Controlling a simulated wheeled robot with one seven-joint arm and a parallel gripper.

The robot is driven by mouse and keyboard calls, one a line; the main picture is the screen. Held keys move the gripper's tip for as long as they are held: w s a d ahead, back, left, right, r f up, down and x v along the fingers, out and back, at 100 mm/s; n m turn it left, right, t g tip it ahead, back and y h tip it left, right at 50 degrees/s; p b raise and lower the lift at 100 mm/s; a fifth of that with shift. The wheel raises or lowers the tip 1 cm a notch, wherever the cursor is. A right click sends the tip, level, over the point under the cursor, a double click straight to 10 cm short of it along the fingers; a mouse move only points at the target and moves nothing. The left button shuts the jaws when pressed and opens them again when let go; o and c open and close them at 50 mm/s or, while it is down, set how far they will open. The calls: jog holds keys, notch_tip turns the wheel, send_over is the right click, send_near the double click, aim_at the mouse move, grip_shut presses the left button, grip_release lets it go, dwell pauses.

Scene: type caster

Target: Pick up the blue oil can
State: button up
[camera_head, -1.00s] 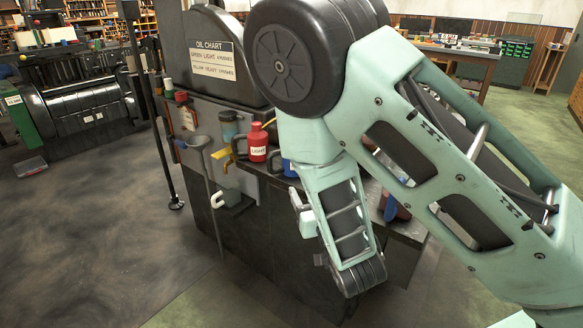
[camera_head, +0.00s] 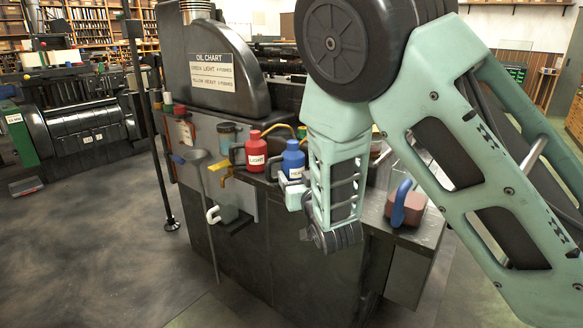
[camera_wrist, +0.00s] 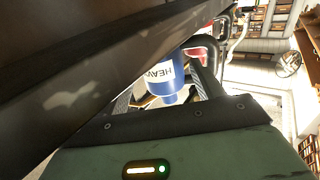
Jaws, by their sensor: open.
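The blue oil can (camera_head: 292,160) stands upright on the machine's ledge, labelled HEAVY, just right of the red can. My arm covers its right side in the head view. In the wrist view the blue can (camera_wrist: 169,84) shows in the gap between my fingers, with its label partly visible. My gripper (camera_wrist: 164,92) is open and empty. The can appears ahead of the fingers; I cannot tell whether it is between their tips.
A red can (camera_head: 256,152) labelled LIGHT stands close left of the blue one. A reddish block with a blue handle (camera_head: 406,206) sits on the ledge at right. A dark machine surface (camera_wrist: 80,70) fills the wrist view's upper left.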

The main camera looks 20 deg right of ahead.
jog(key=shift+w+r, duration=0.1)
jog(key=shift+w, duration=2.75)
jog(key=c, duration=0.9)
